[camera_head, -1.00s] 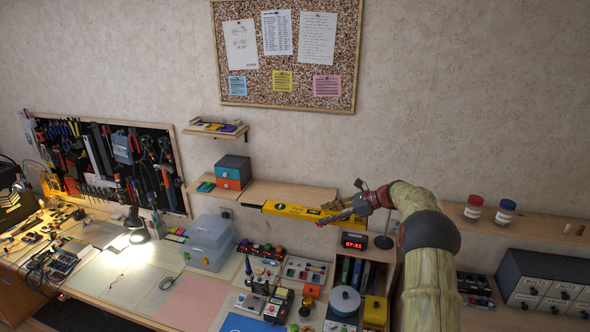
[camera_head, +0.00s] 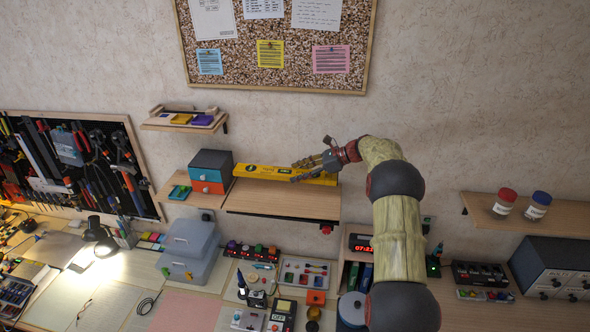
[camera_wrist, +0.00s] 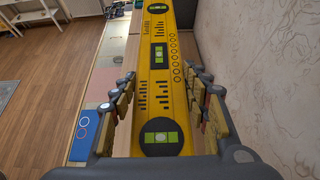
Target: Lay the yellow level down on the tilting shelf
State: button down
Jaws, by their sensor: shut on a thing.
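The yellow level (camera_head: 270,173) lies lengthwise along the back of the wooden tilting shelf (camera_head: 285,204), close to the wall, in the head view. I cannot tell whether it rests on the shelf or is just above it. My gripper (camera_head: 300,172) is shut on the level's right part. In the wrist view, the level (camera_wrist: 159,80) runs away from me between my fingers (camera_wrist: 160,105), with its vials showing. Strips of shelf wood show beside it. My fingers hide part of the level in the head view.
A grey-and-orange drawer box (camera_head: 211,171) stands just left of the level's left end. A small shelf (camera_head: 185,125) is above it. The wall is close behind. Jars (camera_head: 504,203) stand on the right shelf. The tilting shelf's front is clear.

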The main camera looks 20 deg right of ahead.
aim_at(297, 196)
jog(key=shift+w+a+f+b, duration=0.2)
jog(key=shift+f+b, duration=0.1)
jog(key=shift+f, duration=0.3)
jog(key=shift+w+a+f+b, duration=0.15)
jog(key=shift+f+b, duration=0.15)
jog(key=shift+f, duration=0.25)
jog(key=shift+s+d+f+b, duration=0.15)
jog(key=shift+d+f+b, duration=0.05)
jog(key=shift+f+b, duration=1.4)
jog(key=shift+f, duration=1.4)
jog(key=shift+s+f, duration=0.15)
jog(key=shift+f, duration=0.5)
jog(key=c, duration=0.8)
grip_release()
jog(key=shift+a+f, duration=0.1)
jog(key=shift+c, duration=0.2)
